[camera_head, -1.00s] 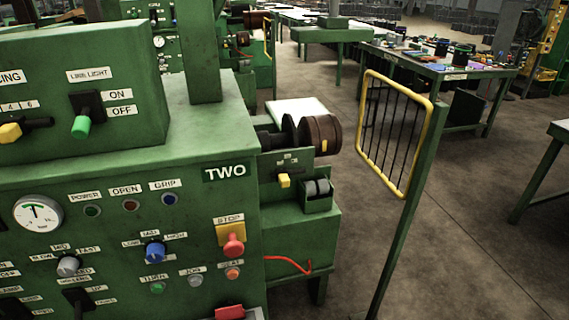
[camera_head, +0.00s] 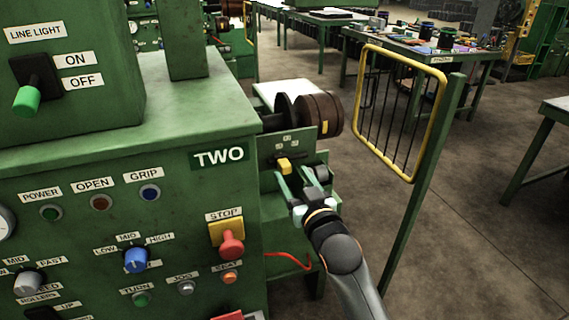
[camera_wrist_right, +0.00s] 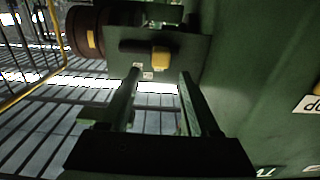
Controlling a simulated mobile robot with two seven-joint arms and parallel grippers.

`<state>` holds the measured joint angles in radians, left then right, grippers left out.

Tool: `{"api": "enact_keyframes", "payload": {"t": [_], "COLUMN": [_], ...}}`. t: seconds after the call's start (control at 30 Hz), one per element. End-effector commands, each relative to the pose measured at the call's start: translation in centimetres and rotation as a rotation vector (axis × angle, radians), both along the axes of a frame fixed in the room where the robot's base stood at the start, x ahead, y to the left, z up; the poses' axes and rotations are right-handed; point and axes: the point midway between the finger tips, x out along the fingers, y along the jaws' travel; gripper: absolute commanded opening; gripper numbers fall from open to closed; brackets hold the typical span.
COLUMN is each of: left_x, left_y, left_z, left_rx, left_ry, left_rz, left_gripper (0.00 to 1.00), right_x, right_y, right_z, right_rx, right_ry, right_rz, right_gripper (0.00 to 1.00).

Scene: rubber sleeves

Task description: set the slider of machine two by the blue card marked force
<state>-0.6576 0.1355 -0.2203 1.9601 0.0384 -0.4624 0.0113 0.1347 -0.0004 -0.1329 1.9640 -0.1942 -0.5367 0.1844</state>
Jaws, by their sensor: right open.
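Machine two (camera_head: 140,180) is a green cabinet with a "TWO" label. Its slider is a small yellow knob (camera_head: 284,165) on a green plate at the machine's right side, with small pale marks above it. The knob also shows in the right wrist view (camera_wrist_right: 160,59). My right gripper (camera_head: 300,178) is open and empty, just right of and below the knob in the head view. In the wrist view its two fingers (camera_wrist_right: 159,75) point toward the plate, with the knob just beyond the gap between them. I see no blue card marked force. My left gripper is out of view.
A yellow-framed barred guard (camera_head: 400,110) on a green post stands right of the slider. Brown rollers (camera_head: 320,114) sit just above it. A red stop button (camera_head: 231,243) and other controls cover the machine's front. Open floor lies to the right.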

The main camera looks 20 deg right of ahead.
Motion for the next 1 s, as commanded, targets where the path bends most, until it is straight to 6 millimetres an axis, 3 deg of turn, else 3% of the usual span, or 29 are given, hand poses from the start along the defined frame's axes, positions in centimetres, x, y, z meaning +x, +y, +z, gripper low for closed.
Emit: {"api": "enact_keyframes", "payload": {"t": [0.1,0.3,0.77,1.0], "left_x": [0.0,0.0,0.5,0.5], "left_y": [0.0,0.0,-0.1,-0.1], "left_z": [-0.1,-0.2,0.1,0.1], "left_rx": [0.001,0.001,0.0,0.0], "left_ry": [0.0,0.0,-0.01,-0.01], "left_rz": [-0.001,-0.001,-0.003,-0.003], "left_gripper": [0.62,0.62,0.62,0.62], "right_x": [2.3,4.8,6.0,6.0], "right_y": [0.1,0.2,0.2,0.2], "right_z": [0.1,0.0,0.0,0.0], "right_rx": [0.001,0.001,0.001,0.001], "right_ry": [-0.002,-0.001,0.0,0.0], "right_rz": [0.0,0.0,0.0,0.0], "right_gripper": [0.62,0.62,0.62,0.39]}}
